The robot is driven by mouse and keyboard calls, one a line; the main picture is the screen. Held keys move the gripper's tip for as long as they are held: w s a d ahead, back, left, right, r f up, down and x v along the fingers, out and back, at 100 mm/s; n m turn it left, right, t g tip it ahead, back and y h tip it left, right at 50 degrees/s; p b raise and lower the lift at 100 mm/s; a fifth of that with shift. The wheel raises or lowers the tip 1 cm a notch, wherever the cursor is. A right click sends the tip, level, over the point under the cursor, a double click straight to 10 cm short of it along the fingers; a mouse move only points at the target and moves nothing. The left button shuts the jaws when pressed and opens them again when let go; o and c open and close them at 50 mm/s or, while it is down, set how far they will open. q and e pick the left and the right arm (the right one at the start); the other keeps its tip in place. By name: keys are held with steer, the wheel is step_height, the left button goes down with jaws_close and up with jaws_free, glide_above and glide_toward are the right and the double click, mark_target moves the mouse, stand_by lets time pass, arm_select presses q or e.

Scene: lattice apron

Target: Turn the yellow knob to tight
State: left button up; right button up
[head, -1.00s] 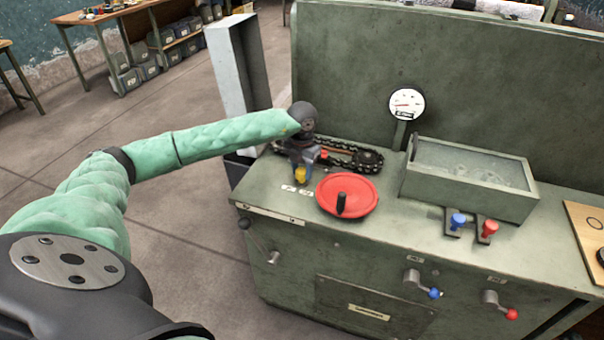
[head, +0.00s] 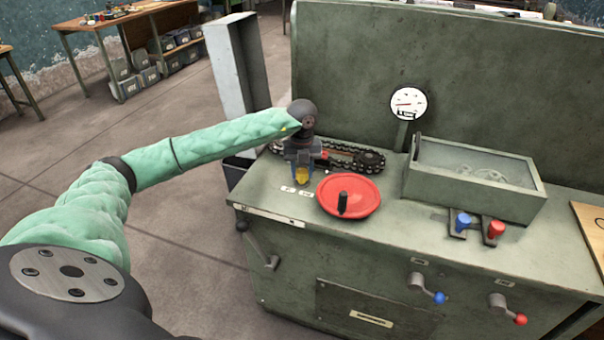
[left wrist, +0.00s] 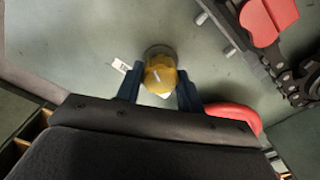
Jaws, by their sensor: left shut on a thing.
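The yellow knob (head: 301,175) stands on the left part of the green machine top, behind two small white labels (head: 296,191). In the left wrist view the knob (left wrist: 160,76) shows between the two blue fingers, with a pale line on its top. My left gripper (head: 303,171) points down over the knob and is shut on its sides. It also shows in the left wrist view (left wrist: 160,90). The writing on the labels is too small to read. My right gripper is not in view.
A red handwheel (head: 349,195) with a black handle sits close in front and right of the knob. A chain and sprocket (head: 369,161) lie behind it. A gauge (head: 408,103), a grey tray (head: 475,190), and blue and red levers are further right.

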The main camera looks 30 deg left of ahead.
mark_target(302, 170)
arm_select(q)
steer(key=n, duration=0.2)
steer(key=shift+r+n+b, duration=0.1)
steer(key=shift+n+b, duration=0.2)
steer(key=shift+w+a+n, duration=0.1)
steer(key=shift+n, duration=1.5)
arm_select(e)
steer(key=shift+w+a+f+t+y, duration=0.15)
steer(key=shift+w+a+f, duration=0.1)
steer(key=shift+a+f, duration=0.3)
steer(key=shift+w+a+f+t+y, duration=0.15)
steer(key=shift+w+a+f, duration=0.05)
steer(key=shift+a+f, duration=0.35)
arm_select(q)
steer(key=shift+r, duration=0.1)
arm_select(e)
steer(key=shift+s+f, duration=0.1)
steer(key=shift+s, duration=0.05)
arm_select(q)
steer(key=o, duration=1)
steer(key=shift+b, duration=0.3)
step_height(302, 170, up, 6)
steer(key=shift+b, duration=0.6)
steer(key=shift+r, duration=0.75)
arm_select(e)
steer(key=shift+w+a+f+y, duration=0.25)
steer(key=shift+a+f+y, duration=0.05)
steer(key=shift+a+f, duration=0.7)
